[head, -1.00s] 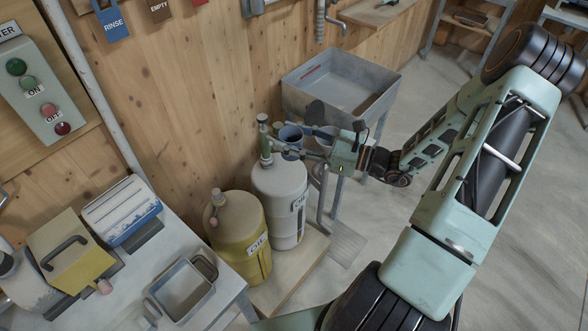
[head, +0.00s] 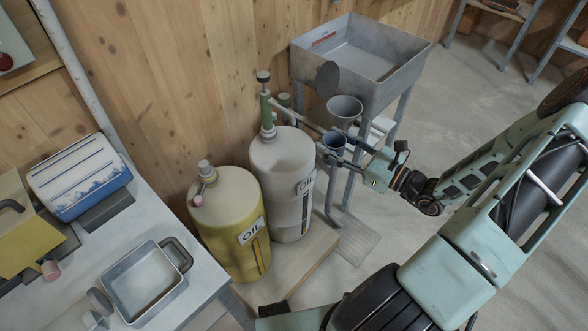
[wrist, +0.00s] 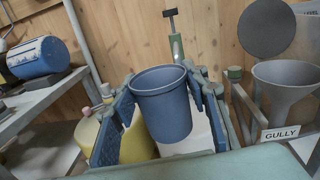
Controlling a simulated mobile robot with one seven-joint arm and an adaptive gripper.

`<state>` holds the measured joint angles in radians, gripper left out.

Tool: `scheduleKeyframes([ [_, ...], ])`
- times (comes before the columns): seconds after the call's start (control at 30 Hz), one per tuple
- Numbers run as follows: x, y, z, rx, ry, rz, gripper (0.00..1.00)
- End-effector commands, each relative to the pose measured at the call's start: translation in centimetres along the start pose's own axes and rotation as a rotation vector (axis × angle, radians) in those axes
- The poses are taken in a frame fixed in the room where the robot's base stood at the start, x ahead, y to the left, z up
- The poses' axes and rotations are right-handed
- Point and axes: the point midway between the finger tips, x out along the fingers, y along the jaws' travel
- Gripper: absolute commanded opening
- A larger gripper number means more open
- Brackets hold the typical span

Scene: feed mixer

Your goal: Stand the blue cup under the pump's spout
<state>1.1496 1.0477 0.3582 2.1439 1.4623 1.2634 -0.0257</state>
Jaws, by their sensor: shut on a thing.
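The blue cup (head: 333,141) is upright in my gripper (head: 345,148), to the right of the white oil drum. In the wrist view the cup (wrist: 163,108) sits between the two blue-padded fingers of my gripper (wrist: 162,88), which is shut on it. The green pump (head: 267,112) with a black knob stands on top of the white oil drum (head: 283,160). A thin pipe, seemingly its spout, runs right from it towards the cup. I cannot tell whether the cup's mouth is under the pipe's end. The pump (wrist: 175,45) shows behind the cup in the wrist view.
A grey funnel (head: 345,108) stands close behind the cup; its label reads GULLY (wrist: 281,133). A yellow oil drum (head: 228,222) is left of the white one, both on a low wooden board. A grey sink (head: 400,68) stands behind. A bench (head: 195,268) is at left.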

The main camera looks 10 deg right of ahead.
Motion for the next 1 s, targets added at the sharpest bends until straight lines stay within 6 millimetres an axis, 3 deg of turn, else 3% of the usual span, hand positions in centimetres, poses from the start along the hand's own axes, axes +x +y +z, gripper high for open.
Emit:
scheduleKeyframes([
  [0.03, -0.5, -0.2, -2.8, 0.002, 0.0, -0.016, 0.25],
  [0.2, -1.6, -0.7, -6.4, 0.002, 0.003, -0.056, 0.25],
  [0.33, -2.1, -1.0, -8.1, 0.002, 0.004, -0.076, 0.25],
  [0.53, -1.9, -1.2, -8.8, 0.0, 0.004, -0.087, 0.25],
  [0.67, 0.7, -1.3, -8.8, 0.0, 0.003, -0.084, 0.25],
  [1.0, 9.8, -2.1, -9.0, -0.001, 0.004, -0.085, 0.25],
])
